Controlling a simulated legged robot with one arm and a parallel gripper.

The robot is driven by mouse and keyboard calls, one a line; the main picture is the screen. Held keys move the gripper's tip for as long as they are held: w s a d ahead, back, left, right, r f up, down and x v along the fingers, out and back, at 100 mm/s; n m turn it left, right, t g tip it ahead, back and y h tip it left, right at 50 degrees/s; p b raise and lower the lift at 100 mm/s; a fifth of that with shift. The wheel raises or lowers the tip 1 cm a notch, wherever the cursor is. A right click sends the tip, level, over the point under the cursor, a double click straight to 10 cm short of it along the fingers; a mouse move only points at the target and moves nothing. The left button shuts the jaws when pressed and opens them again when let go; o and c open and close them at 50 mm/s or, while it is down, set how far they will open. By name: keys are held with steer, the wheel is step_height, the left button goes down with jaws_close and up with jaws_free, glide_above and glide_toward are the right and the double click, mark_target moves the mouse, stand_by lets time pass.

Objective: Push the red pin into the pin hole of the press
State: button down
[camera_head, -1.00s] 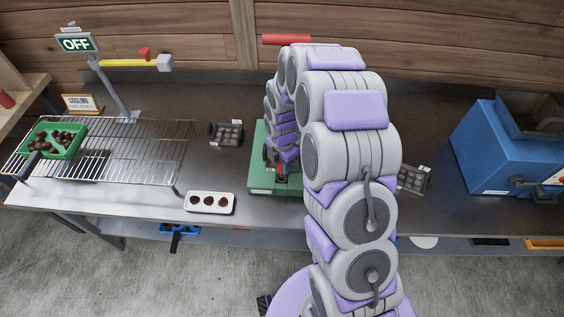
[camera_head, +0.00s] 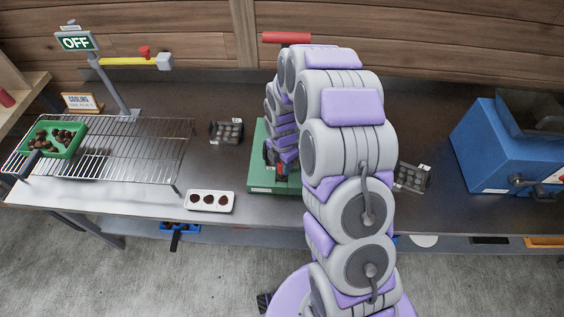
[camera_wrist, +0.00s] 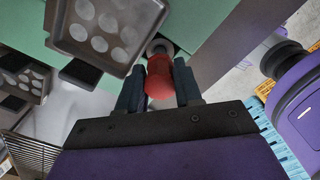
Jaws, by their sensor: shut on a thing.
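My gripper (camera_wrist: 158,72) is shut on the red pin (camera_wrist: 159,85) in the wrist view, with one dark finger on each side of its red body. A grey round metal part (camera_wrist: 158,47) shows at the far end of the pin, against the green press (camera_wrist: 215,45). I cannot tell how deep the pin sits in the hole. A grey mould tray (camera_wrist: 108,28) with round cavities is beside the pin at the press. In the head view the press (camera_head: 262,184) stands on the bench, partly hidden by my arm. The red lever handle (camera_head: 286,38) rises behind my arm.
A wire cooling rack (camera_head: 130,150) with a green tray (camera_head: 70,152) is at the left. Mould trays (camera_head: 227,131) (camera_head: 411,177) flank the press. A white dish (camera_head: 209,201) lies at the front edge. A blue machine (camera_head: 500,150) stands at the right.

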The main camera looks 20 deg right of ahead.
steer(key=shift+f, duration=1.15)
steer(key=c, duration=0.7)
jaws_free()
steer(key=shift+r+p, duration=0.95)
steer(key=shift+r, duration=7.7)
